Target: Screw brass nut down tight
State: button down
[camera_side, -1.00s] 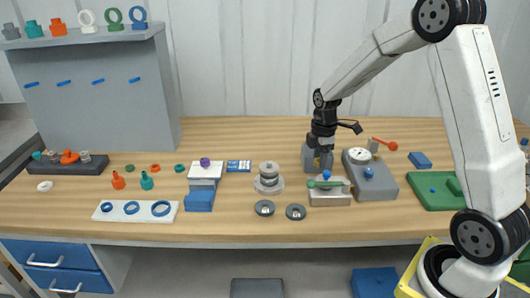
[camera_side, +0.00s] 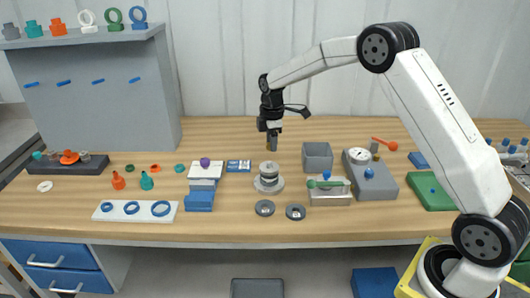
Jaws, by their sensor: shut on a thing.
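My gripper (camera_side: 271,142) points down over the middle of the bench, above and apparently behind the round grey stacked vessel (camera_side: 268,181). It is shut on a small brass-coloured piece, which looks like the brass nut (camera_side: 269,148); only a sliver shows below the fingers. The stacked vessel stands upright on a pale round base, with a grey top. A small gap shows in the picture between the nut and the vessel's top. Thread detail is too small to make out.
An open grey bin (camera_side: 317,157) stands right of the vessel. A clamp block with a green handle (camera_side: 328,184) and a grey gauge block (camera_side: 375,184) are further right. White and blue blocks (camera_side: 203,178) stand left.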

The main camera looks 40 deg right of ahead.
aim_at(269, 162)
jog(key=shift+w+a, duration=0.2)
jog(key=shift+w, duration=0.1)
jog(key=shift+f, duration=0.2)
jog(key=shift+f, duration=2.8)
jog(key=shift+c, duration=1)
grip_release()
jog(key=shift+r, duration=0.1)
jog(key=shift+r, duration=3.8)
